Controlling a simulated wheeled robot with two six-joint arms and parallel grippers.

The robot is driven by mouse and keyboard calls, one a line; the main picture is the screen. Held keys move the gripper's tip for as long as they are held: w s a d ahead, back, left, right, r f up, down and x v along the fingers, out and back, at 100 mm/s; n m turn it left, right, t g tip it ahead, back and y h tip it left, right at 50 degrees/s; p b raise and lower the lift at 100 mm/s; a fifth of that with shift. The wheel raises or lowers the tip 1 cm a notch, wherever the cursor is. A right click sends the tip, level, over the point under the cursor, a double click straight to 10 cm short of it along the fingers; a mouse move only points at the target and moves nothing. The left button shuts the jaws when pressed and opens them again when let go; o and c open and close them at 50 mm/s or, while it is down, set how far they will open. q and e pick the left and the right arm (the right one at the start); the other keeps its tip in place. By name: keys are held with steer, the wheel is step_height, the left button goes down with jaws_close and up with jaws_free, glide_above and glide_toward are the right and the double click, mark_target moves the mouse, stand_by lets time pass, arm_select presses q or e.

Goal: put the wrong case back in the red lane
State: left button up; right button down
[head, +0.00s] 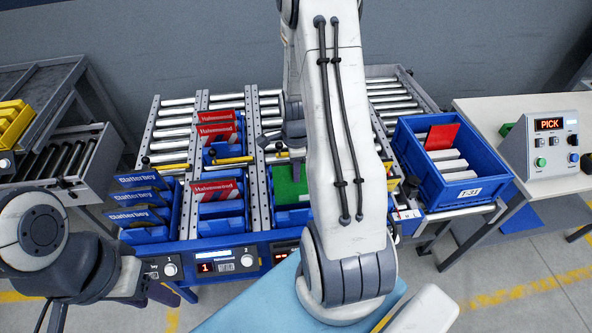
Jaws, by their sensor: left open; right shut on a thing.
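Red cases (217,125) marked "Hulmswood" stand in blue trays in the second lane, with another red case (217,190) nearer the front. A red case (441,137) leans inside the blue tote (455,193) at the right. My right gripper (297,165) reaches down over the third lane and appears shut on the green case (287,186); the arm hides much of the grip. My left gripper (165,292) is open and empty at the lower left, in front of the rack.
A control panel (215,267) runs along the rack's front. A PICK control box (548,142) stands on the white table (482,110) at the right. Yellow bins (12,122) sit at the far left.

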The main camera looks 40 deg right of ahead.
steer(key=shift+f, duration=0.15)
steer(key=shift+f+b, duration=3.25)
steer(key=shift+f, duration=0.85)
steer(key=c, duration=0.8)
jaws_free()
steer(key=shift+o, duration=0.2)
steer(key=o, duration=0.4)
steer(key=shift+r, duration=0.1)
step_height(320, 180, up, 8)
steer(key=p, duration=0.6)
steer(key=shift+p, duration=0.35)
